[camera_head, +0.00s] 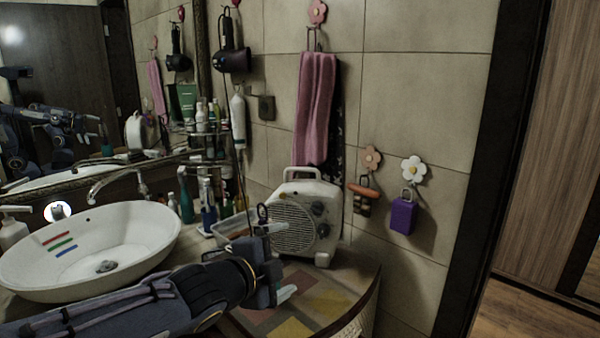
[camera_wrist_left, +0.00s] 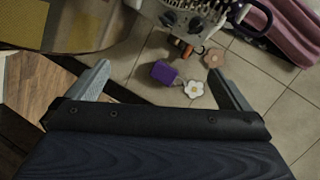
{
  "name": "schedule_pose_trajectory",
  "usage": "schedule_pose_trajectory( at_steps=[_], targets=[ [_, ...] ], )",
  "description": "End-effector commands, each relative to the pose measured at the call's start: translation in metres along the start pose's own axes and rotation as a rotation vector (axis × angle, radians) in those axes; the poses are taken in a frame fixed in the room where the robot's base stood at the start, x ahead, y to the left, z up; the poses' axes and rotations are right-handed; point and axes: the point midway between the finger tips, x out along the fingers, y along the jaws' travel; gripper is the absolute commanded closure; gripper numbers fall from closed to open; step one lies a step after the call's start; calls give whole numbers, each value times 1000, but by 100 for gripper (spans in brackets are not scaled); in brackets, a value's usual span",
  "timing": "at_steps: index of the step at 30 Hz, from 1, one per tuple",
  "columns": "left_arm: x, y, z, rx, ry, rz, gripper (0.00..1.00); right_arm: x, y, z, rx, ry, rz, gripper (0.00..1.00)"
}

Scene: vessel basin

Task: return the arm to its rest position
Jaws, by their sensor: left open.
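My left gripper (camera_head: 280,262) reaches in from the lower left over the counter, in front of the white fan heater. Its fingers are spread apart and nothing is between them. In the left wrist view the open fingers of the left gripper (camera_wrist_left: 160,85) frame the tiled wall, with the purple padlock (camera_wrist_left: 164,72) and white flower hook (camera_wrist_left: 194,89) beyond them. The padlock (camera_head: 403,215) hangs on the wall at the right in the head view. My right gripper is not in view.
The fan heater (camera_head: 304,222) stands on the patterned counter (camera_head: 325,297). A white basin (camera_head: 95,250) with coloured strips inside is at the left, beside several bottles (camera_head: 187,195). A pink towel (camera_head: 316,108) hangs on the wall. A dark door frame (camera_head: 497,170) and open floor are at the right.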

Motion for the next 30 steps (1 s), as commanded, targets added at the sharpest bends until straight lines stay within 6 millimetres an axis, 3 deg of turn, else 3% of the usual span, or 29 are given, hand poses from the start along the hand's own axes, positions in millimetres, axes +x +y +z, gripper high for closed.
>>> schedule_pose_trajectory(
  at_steps=[7,10,12,16,21,25,30],
  targets=[
    [-74,24,76,-448,-231,46,0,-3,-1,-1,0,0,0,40],
    [-126,56,106,-751,-367,76,0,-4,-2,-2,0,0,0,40],
    [-167,89,118,-999,-468,99,0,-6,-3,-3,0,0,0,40],
    [-227,150,110,-1412,-614,142,0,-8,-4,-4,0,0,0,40],
    [-266,204,82,-1763,-719,192,0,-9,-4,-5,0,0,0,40],
    [-275,219,71,-1864,-747,213,0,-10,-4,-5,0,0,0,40],
    [-275,221,69,-1875,-750,218,0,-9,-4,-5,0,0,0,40]
  ],
)
